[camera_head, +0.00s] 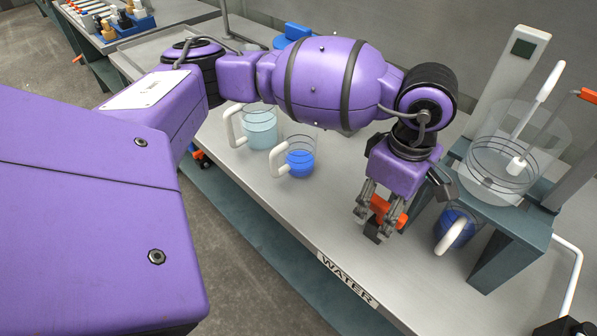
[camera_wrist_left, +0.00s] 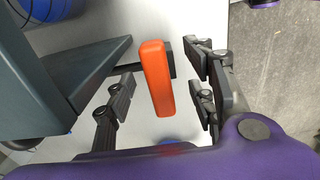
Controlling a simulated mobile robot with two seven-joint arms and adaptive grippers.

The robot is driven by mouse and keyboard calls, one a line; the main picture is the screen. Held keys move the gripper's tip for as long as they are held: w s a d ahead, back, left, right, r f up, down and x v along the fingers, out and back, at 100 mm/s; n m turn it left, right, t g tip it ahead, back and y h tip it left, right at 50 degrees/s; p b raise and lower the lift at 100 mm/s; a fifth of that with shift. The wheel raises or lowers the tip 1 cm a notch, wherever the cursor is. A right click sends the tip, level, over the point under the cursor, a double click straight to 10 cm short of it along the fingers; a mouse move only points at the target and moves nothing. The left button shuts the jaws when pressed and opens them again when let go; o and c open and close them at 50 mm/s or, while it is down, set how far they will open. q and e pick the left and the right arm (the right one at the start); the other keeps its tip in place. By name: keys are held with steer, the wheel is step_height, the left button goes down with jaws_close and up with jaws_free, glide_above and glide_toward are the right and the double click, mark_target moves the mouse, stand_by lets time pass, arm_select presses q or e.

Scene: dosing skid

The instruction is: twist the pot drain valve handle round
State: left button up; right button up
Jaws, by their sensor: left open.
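An orange valve handle (camera_head: 380,206) shows between the fingers of my left gripper (camera_head: 380,222), beside the stand that holds the clear pot (camera_head: 500,172). In the left wrist view the handle (camera_wrist_left: 157,78) is a long upright bar, with a dark block behind it. My left gripper (camera_wrist_left: 160,97) is open, with its fingers on either side of the handle. Gaps show between the handle and the fingers on both sides. In the head view the fingers partly hide the handle. My right gripper is not in view.
A beaker of blue liquid (camera_head: 457,228) stands under the pot stand (camera_head: 520,228), close to my left gripper. Two more beakers (camera_head: 300,160) (camera_head: 260,130) stand on the bench left of it. Another orange piece (camera_head: 589,96) shows at the right edge. The bench front by the WATER label is clear.

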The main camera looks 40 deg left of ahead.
arm_select(q)
steer(key=shift+r, duration=0.1)
steer(key=shift+r+p, duration=1.3)
steer(key=shift+r, duration=1.05)
steer(key=shift+r+p, duration=0.6)
steer(key=shift+r, duration=0.6)
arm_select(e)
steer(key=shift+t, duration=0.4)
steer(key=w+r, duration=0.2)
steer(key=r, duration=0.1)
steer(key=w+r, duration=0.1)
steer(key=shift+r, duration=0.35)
arm_select(q)
steer(key=shift+f, duration=0.1)
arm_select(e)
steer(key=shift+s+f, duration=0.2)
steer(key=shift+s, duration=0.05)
